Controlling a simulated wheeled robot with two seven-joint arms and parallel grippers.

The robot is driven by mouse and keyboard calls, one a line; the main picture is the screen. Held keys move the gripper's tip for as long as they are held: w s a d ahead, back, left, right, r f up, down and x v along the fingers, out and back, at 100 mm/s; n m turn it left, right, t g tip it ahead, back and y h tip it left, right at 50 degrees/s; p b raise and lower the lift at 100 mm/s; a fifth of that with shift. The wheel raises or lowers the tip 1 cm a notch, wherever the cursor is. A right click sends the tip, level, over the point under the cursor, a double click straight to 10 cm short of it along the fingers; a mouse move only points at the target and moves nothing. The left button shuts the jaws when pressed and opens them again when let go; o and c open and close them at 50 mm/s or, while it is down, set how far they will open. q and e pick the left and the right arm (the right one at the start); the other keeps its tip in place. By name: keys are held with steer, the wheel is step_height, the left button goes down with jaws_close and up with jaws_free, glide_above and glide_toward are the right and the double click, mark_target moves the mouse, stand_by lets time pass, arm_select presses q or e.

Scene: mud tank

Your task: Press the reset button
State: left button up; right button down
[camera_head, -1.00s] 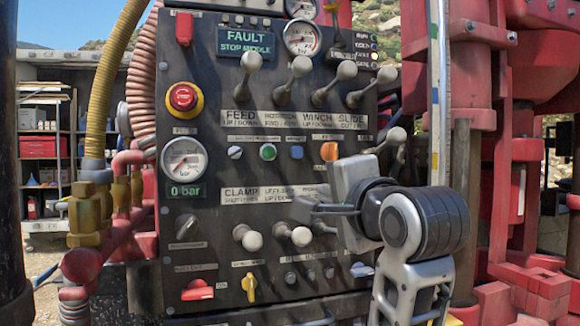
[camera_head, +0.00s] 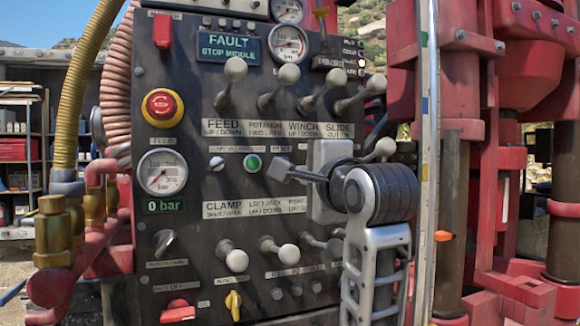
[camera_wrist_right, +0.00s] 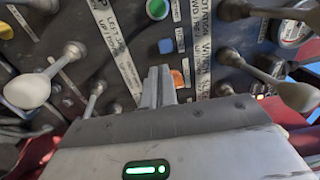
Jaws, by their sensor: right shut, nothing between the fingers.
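The dark control panel (camera_head: 200,100) fills the middle of the head view. The blue button shows in the right wrist view (camera_wrist_right: 166,46), between the green button (camera_wrist_right: 157,9) and the orange switch (camera_wrist_right: 177,78). In the head view the small label above its place reads roughly "RESET", and my right gripper (camera_head: 277,170) covers the button itself. The gripper is shut and empty, its fingers pointing at the panel. In the wrist view its tips (camera_wrist_right: 160,71) appear just short of the blue button, overlapping the orange switch's edge. Contact cannot be told. My left gripper is out of view.
Lever knobs (camera_head: 289,75) stick out above the button row, and more (camera_head: 289,253) below it. A red emergency stop (camera_head: 161,105) and a gauge (camera_head: 162,174) sit at the left. Red machinery stands close at the right.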

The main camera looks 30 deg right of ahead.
steer(key=p+x, duration=0.2)
steer(key=x, duration=0.5)
steer(key=shift+w, duration=0.35)
steer(key=shift+d, duration=0.15)
